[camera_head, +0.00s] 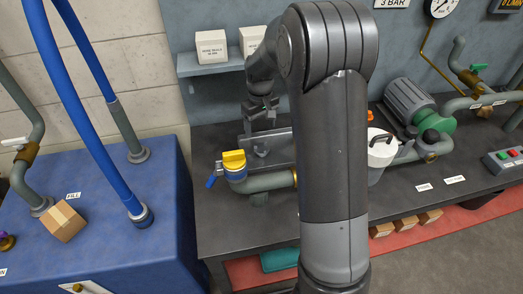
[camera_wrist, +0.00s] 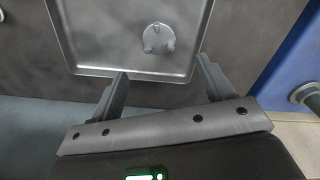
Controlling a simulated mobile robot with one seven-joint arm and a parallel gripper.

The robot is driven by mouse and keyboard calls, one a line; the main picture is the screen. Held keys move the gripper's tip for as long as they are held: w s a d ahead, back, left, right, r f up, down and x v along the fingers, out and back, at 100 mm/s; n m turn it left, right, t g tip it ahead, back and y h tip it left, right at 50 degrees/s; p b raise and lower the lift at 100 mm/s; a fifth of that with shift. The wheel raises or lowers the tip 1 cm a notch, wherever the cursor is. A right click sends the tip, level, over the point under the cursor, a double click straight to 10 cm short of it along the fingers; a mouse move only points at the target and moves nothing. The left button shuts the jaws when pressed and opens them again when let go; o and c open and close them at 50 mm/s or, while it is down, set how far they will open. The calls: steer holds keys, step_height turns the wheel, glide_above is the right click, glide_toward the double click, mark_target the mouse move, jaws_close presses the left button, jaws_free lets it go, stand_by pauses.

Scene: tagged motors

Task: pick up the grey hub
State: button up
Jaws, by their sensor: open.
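The grey hub (camera_wrist: 158,38) is a small round piece with short lobes around it. It lies in a shallow grey tray (camera_wrist: 100,40) in the wrist view, towards the tray's near right part. In the head view the hub (camera_head: 261,149) shows small in the tray (camera_head: 284,147) on the dark bench. My gripper (camera_wrist: 162,68) is open and empty. Its two fingers point towards the tray's near edge, with the hub beyond the fingertips and apart from them. In the head view my gripper (camera_head: 262,108) hangs above the tray's far side.
A pipe with a yellow-topped valve (camera_head: 234,162) stands in front of the tray. A white container (camera_head: 381,150) and a green-grey motor (camera_head: 412,105) stand to the right. A shelf with white boxes (camera_head: 211,47) is behind. A blue cabinet (camera_head: 110,200) is at left.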

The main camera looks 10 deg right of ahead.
mark_target(262, 148)
steer(key=f, duration=0.9)
steer(key=shift+s+d+f, duration=0.15)
steer(key=shift+s, duration=0.1)
steer(key=c, duration=1.3)
steer(key=shift+o, duration=0.2)
